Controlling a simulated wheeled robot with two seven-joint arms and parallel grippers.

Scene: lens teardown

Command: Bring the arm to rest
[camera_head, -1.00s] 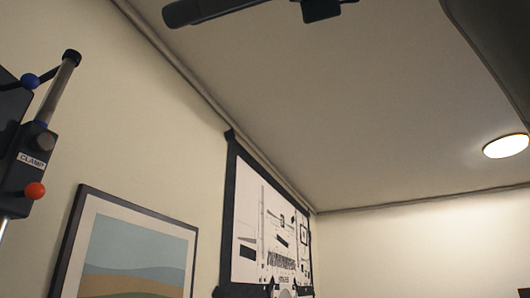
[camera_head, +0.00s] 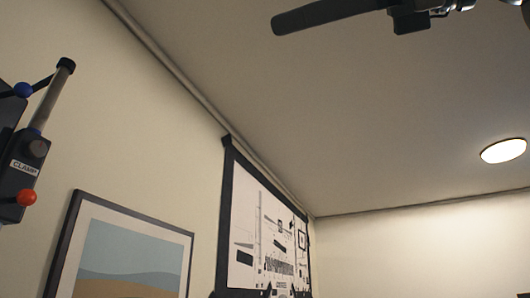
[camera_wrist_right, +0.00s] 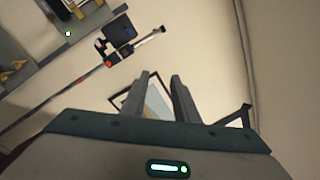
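My right gripper (camera_wrist_right: 161,77) shows in the right wrist view. Its two dark fingers stand apart, with nothing held between them; part of a framed picture on the wall is visible through the gap. My left gripper is in neither view.
A stand with a clamp (camera_head: 27,160) labelled CLAMP is at the left of the head view. A framed landscape (camera_head: 130,250) and a dark-edged chart (camera_head: 265,235) hang on the wall. A round lamp (camera_head: 503,151) is on the ceiling. Shelving (camera_wrist_right: 40,45) shows in the wrist view.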

